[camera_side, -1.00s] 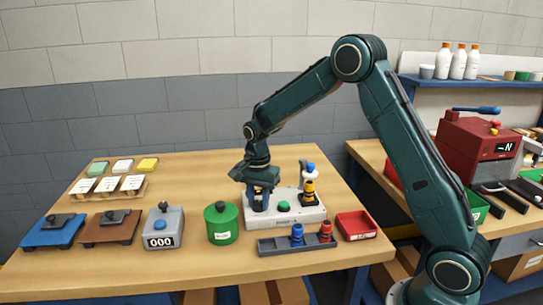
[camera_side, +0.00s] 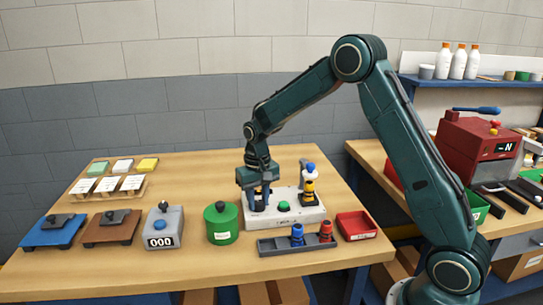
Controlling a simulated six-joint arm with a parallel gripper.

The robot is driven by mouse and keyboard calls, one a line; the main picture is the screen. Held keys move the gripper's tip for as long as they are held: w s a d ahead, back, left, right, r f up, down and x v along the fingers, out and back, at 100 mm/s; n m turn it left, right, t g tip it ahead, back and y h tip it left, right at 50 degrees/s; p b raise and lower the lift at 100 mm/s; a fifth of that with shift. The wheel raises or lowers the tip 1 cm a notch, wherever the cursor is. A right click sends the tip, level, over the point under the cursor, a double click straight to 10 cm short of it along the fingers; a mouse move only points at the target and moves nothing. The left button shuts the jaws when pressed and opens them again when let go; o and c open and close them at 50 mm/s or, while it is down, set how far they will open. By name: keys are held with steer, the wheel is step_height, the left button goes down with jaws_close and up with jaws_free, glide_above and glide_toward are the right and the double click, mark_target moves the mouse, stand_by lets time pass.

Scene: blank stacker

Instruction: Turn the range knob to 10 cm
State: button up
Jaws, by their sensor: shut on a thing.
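My gripper (camera_side: 259,200) points down over the left part of a white device (camera_side: 308,212) on the wooden table. It is shut on the range knob, which is mostly hidden between the dark fingers. The knob's pointer and any scale marks are too small or covered to read. The device also has a green button (camera_side: 284,206) at its middle. A small post with a blue-and-white top and a black-and-yellow part (camera_side: 309,190) stand at its right.
A green canister (camera_side: 221,223) stands close on the left, beside a grey counter (camera_side: 163,228) reading 000. A dark rack (camera_side: 290,245) with blue and red pieces lies in front. A red tray (camera_side: 356,225) is at right. Bare table lies behind the device.

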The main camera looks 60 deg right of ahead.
mark_target(258, 202)
steer(key=n, duration=0.4)
steer(key=shift+n, duration=0.3)
steer(key=n, duration=0.4)
steer(key=shift+n, duration=0.4)
steer(key=o, duration=1)
steer(key=shift+r, duration=0.15)
step_height(258, 202, up, 14)
steer(key=shift+f, duration=0.2)
